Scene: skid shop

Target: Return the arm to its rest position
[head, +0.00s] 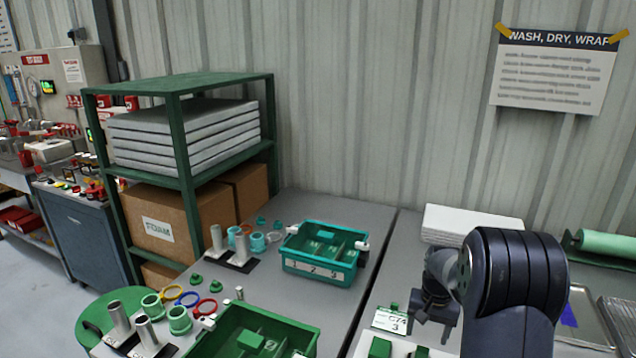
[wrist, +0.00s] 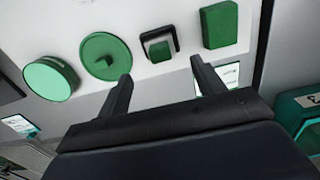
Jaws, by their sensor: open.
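My gripper (wrist: 160,80) is open in the wrist view, its two dark fingers apart with nothing between them. In the head view my gripper (head: 432,312) is small and dark, low at the right, beside my bent arm. It is above the bench near a card (head: 391,320) marked with a 3. In the wrist view several green parts lie on a white surface beyond the fingertips: a round cylinder (wrist: 50,78), a disc with a knob (wrist: 106,57), a small block in a dark frame (wrist: 160,50) and a larger block (wrist: 219,25).
A teal divided bin (head: 318,272) stands on the grey bench, with a green bin (head: 226,345) in front. A green shelf (head: 190,180) stands at the left. A white stack (head: 470,220) lies behind my arm. A green roll (head: 606,243) is at the far right.

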